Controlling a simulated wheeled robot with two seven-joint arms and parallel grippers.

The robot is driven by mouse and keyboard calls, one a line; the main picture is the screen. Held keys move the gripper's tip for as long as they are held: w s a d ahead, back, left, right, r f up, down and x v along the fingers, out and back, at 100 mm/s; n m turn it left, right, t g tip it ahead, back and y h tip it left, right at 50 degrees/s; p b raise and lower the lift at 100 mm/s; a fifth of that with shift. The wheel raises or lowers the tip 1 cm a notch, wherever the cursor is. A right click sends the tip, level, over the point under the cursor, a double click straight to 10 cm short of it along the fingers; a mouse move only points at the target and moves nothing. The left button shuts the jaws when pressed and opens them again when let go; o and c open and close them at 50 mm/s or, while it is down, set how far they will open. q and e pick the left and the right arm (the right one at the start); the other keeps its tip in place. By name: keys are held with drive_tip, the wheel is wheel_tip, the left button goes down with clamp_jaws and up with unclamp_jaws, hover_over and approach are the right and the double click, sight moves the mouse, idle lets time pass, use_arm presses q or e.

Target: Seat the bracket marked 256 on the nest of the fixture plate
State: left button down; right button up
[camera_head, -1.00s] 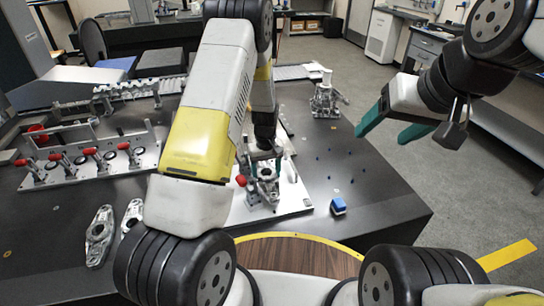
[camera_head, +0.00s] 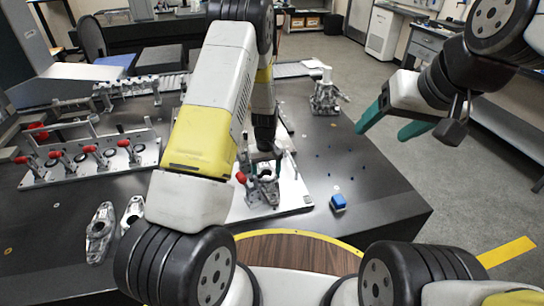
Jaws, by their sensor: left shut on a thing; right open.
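The bracket is at the nest area of the plate, partly behind the fingers and my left arm. I cannot tell whether it rests fully down, and no number can be read on it. A red-tipped clamp (camera_head: 241,177) is beside it on the left. My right gripper (camera_head: 386,131) is open and empty, in the air over the right edge of the table.
Two loose metal brackets (camera_head: 100,234) (camera_head: 133,212) lie at the front left. Another metal part (camera_head: 325,97) stands at the back right. A fixture with red clamps (camera_head: 90,160) is on the left. A small blue block (camera_head: 338,202) lies right of the plate, where the dark table (camera_head: 370,190) is mostly clear.

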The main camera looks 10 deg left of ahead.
use_arm(q)
drive_tip(key=shift+c, duration=0.9)
unclamp_jaws()
drive_tip(key=shift+r, duration=4.05)
wheel_tip(320, 180, up, 12)
drive_tip(key=s+t+h, duration=0.1)
drive_tip(key=s, duration=0.2)
wheel_tip(320, 180, up, 10)
drive_tip(key=m+t+h, duration=0.1)
drive_tip(key=m+t, duration=0.1)
hover_over(264, 178)
drive_tip(key=s, duration=0.6)
drive_tip(key=s+a+r+m+t, duration=0.1)
drive_tip(key=s+r, duration=0.3)
drive_tip(key=s, duration=0.4)
drive_tip(key=s+r+m+t, duration=0.2)
drive_tip(key=s+r, duration=0.3)
drive_tip(key=s, duration=0.4)
drive_tip(key=shift+s+a+r, duration=0.2)
drive_tip(key=shift+a+r, duration=0.05)
drive_tip(key=shift+a, duration=0.15)
